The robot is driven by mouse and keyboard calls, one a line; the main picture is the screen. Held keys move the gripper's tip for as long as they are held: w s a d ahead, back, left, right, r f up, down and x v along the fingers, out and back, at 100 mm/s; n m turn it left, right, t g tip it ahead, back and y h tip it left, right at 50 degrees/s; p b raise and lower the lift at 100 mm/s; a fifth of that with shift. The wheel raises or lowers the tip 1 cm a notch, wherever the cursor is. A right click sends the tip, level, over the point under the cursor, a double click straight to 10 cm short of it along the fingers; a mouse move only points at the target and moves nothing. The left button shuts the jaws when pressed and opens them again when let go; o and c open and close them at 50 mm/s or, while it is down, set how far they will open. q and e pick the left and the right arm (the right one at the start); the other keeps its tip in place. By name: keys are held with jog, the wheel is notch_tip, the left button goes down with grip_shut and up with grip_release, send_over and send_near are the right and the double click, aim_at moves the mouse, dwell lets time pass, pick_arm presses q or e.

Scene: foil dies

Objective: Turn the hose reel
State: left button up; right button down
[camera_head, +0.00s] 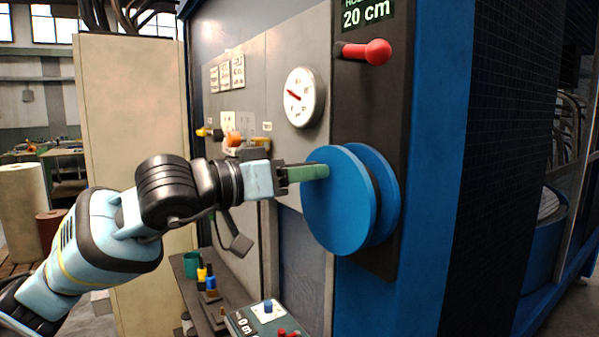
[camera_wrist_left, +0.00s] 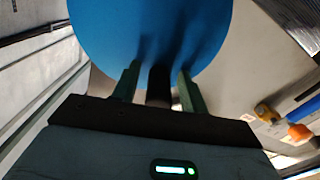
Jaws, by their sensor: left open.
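The blue hose reel (camera_head: 338,215) has two round discs and is mounted on a dark panel of the machine. Its front disc fills the top of the left wrist view (camera_wrist_left: 150,30). My left gripper (camera_head: 324,171) reaches in from the left, its green fingers at the upper part of the front disc. In the left wrist view my left gripper (camera_wrist_left: 159,68) is open, with one finger on each side of a dark peg (camera_wrist_left: 159,86) that stands at the disc. I cannot tell whether the fingers touch the peg or the disc. My right gripper is not in view.
Above the reel is a red-knobbed lever (camera_head: 376,52) under a "20 cm" sign (camera_head: 366,14). A round gauge (camera_head: 300,97) sits on the grey panel. Below are a shelf with a green cup (camera_head: 191,265) and a control box (camera_head: 262,318).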

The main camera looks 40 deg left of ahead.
pick_arm(q)
grip_shut()
dwell(0.3)
